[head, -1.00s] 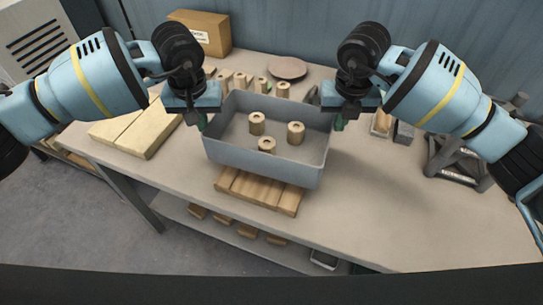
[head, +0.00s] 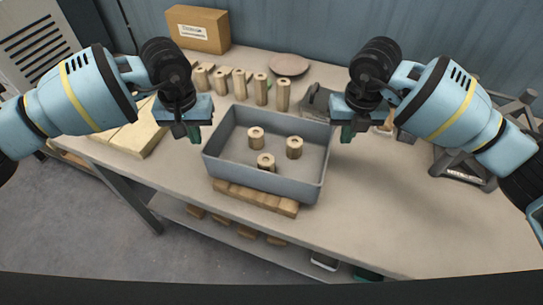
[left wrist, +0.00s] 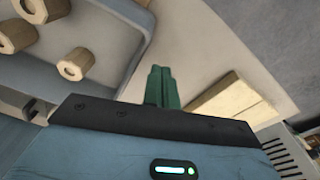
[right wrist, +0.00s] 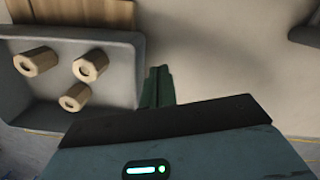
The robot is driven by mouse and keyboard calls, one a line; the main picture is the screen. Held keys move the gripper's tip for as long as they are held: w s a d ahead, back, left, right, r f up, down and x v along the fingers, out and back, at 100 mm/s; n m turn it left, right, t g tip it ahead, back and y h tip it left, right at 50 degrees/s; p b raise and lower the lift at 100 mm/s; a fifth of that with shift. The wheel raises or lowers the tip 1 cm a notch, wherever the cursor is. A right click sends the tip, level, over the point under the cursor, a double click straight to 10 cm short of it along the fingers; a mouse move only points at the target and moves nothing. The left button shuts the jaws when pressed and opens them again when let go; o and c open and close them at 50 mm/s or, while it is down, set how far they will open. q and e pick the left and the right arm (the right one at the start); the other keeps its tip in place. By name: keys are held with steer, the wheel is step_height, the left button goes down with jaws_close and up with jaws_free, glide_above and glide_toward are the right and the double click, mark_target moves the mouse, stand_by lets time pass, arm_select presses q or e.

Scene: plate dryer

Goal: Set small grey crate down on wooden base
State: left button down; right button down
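The small grey crate (head: 262,178) stands level over the slatted wooden base (head: 255,197), with the base's front edge showing below it. It appears to rest on the base; the contact is hidden. Three wooden cylinders with holes (head: 295,147) stand inside. My left gripper (head: 193,133) is beside the crate's left end, apart from it. My right gripper (head: 348,134) is beside its right end, also apart. Green fingers lie together with nothing between them in the left wrist view (left wrist: 161,87) and right wrist view (right wrist: 157,87).
A row of wooden blocks (head: 240,82), a round disc (head: 288,64) and a cardboard box (head: 198,29) stand behind the crate. Pale boards (head: 140,137) lie at left. A dark metal frame (head: 465,165) stands at right. The table front right is clear.

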arm_select(q)
steer(key=shift+a, duration=0.15)
steer(key=c, duration=1.8)
jaws_free()
arm_select(e)
steer(key=shift+d, duration=0.2)
arm_select(q)
steer(key=shift+o, duration=0.4)
steer(key=shift+a+f, duration=0.1)
arm_select(e)
steer(key=c, duration=1.7)
jaws_free()
steer(key=shift+f, duration=0.1)
arm_select(q)
step_height(320, 180, up, 12)
steer(key=shift+s, duration=0.45)
arm_select(e)
steer(key=r, duration=0.8)
steer(key=s+r, duration=0.1)
steer(key=r, duration=0.3)
